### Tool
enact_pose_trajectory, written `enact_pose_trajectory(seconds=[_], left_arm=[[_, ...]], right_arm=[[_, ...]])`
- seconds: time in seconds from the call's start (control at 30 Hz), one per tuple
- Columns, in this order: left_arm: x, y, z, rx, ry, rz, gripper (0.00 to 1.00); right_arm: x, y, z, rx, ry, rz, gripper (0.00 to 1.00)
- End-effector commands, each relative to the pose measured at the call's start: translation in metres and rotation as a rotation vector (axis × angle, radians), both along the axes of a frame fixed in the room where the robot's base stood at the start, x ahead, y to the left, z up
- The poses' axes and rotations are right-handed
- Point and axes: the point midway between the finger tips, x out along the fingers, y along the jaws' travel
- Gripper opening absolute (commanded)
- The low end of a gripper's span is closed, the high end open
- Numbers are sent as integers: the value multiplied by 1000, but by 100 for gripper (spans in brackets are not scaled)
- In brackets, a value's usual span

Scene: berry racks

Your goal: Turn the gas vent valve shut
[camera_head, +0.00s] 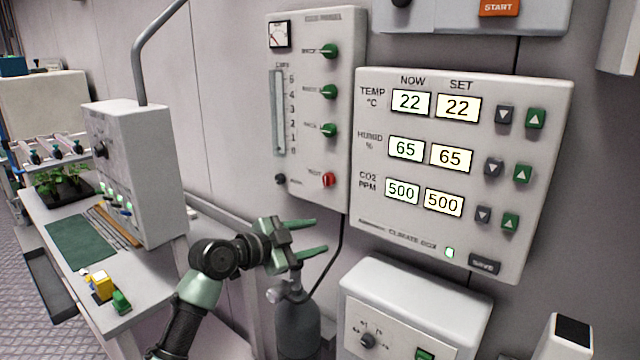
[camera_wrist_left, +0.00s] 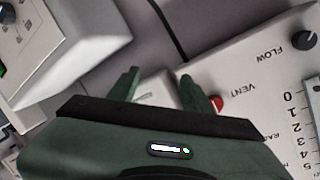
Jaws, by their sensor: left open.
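The gas panel (camera_head: 303,60) hangs on the wall. Its red vent valve knob (camera_head: 327,180) is at the lower right of the panel, below a column of 3 green knobs (camera_head: 329,91). In the left wrist view the red vent knob (camera_wrist_left: 216,103) is partly hidden behind a finger, beside the word VENT. How the knob is turned is not clear. My left gripper (camera_head: 320,235) is open and empty, with its green fingers pointing right, below the red knob in the head view. The fingers also show in the left wrist view (camera_wrist_left: 160,78). My right gripper is in neither view.
The climate box (camera_head: 540,180) is on the wall right of the gas panel. A grey bottle (camera_head: 297,325) stands below my left gripper. A white box with a knob (camera_head: 420,300) is at lower right. A bench (camera_head: 150,285) with a white device (camera_head: 150,165) is on the left.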

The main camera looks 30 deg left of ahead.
Motion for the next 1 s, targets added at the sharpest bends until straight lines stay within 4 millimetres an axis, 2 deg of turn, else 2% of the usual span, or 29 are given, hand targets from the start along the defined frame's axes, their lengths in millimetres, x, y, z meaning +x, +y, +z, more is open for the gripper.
enact_pose_trajectory(seconds=[0.03, 0.1, 0.23, 0.37, 0.7, 0.83, 1.0], left_arm=[[6, 17, 31, 8, -74, 7, 49], [9, 33, 62, 18, -154, 13, 49], [10, 49, 92, 26, -231, 22, 49], [20, 49, 98, 24, -243, 23, 49], [71, 36, 97, 24, -238, 23, 49], [82, 34, 96, 26, -237, 23, 49], [85, 32, 94, 28, -236, 22, 49]], right_arm=[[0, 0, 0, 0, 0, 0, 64], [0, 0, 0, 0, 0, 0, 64], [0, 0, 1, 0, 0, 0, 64], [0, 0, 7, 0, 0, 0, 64], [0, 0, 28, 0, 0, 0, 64], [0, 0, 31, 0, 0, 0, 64], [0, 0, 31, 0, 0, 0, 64]])
